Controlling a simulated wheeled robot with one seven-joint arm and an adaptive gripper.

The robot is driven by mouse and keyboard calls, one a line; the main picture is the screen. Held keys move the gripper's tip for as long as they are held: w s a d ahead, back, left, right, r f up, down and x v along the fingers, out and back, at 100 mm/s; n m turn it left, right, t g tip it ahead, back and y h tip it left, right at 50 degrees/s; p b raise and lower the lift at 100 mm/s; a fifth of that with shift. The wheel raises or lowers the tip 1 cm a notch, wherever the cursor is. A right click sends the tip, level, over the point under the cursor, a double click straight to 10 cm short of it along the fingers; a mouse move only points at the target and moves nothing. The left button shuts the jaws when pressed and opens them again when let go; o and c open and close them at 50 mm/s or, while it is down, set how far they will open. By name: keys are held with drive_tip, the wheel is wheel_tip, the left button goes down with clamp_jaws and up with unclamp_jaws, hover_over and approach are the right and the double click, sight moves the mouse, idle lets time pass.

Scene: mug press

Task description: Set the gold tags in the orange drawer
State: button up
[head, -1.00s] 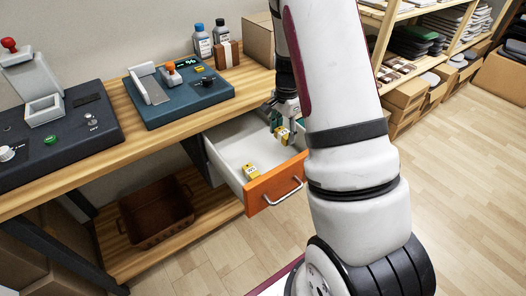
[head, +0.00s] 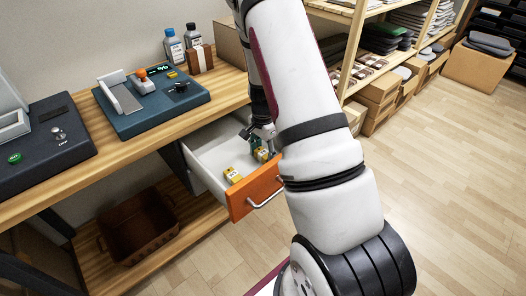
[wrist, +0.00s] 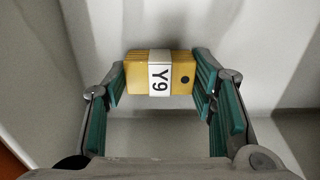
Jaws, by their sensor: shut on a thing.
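The orange drawer (head: 258,191) is pulled out from under the bench, with a white inside. One bundle of gold tags (head: 232,175) lies on its floor near the orange front. My gripper (head: 259,149) is down inside the drawer, toward its right side. In the wrist view, my gripper (wrist: 161,82) has its teal pads on both ends of a second gold bundle (wrist: 180,73) with a white band and black characters. I cannot tell whether this bundle touches the drawer floor. My arm hides part of the drawer's right side.
A blue press device (head: 150,105) and a dark device (head: 50,145) stand on the wooden bench. Two bottles (head: 183,43) and a brown box (head: 200,60) stand behind. A brown bin (head: 138,228) sits on the lower shelf.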

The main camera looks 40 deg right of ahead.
sight(263, 153)
drive_tip(key=o, duration=1.2)
drive_tip(key=shift+f, duration=0.1)
wheel_tip(263, 153, up, 12)
drive_tip(key=p, duration=0.2)
drive_tip(key=s+a+r+n+t+y, duration=0.1)
drive_tip(key=s+a+r+n, duration=0.3)
drive_tip(key=a+r, duration=0.4)
drive_tip(key=s+a+r+n, duration=0.45)
drive_tip(key=a+r, duration=0.25)
drive_tip(key=r, duration=0.2)
drive_tip(key=s+a+r+n, duration=0.1)
drive_tip(key=s+a+n, duration=0.1)
drive_tip(key=s, duration=0.5)
drive_tip(key=s+a+r+n, duration=0.2)
drive_tip(key=s+n, duration=0.2)
drive_tip(key=s, duration=0.3)
drive_tip(key=s+a+r+n+h, duration=0.1)
drive_tip(key=s+a+r+n, duration=0.1)
drive_tip(key=s, duration=0.5)
drive_tip(key=shift+a+n+t, duration=0.3)
drive_tip(key=shift+a+n, duration=0.25)
drive_tip(key=shift+a, duration=0.05)
